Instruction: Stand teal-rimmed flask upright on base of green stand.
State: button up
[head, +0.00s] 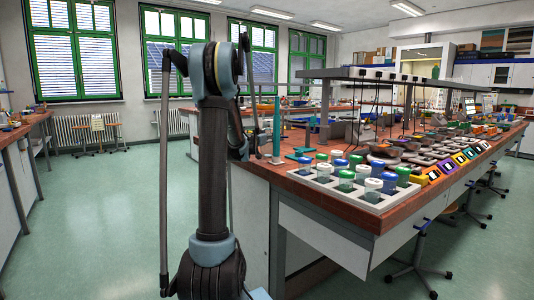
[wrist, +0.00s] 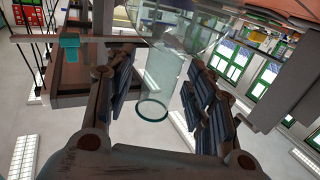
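A clear glass flask (wrist: 165,75) with a teal rim shows in the wrist view, its neck between my fingers and its wide body at the top of the picture. The view is turned over, with ceiling lights low in it, so the flask looks roughly upright. My gripper (wrist: 165,108) has its fingers apart on both sides of the neck, with a gap visible on the left. What supports the flask is not clear. In the head view my arm hides the flask. A teal-green upright post (head: 276,128), likely the green stand, rises near the bench's left end.
The bench (head: 345,212) holds a pale tray (head: 318,182) of lidded jars near its front corner. Flat teal pieces (head: 300,153) lie beside the post. A raised grey shelf (head: 385,75) runs above the bench. Floor is clear in front and to the left.

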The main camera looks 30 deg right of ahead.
grip_shut()
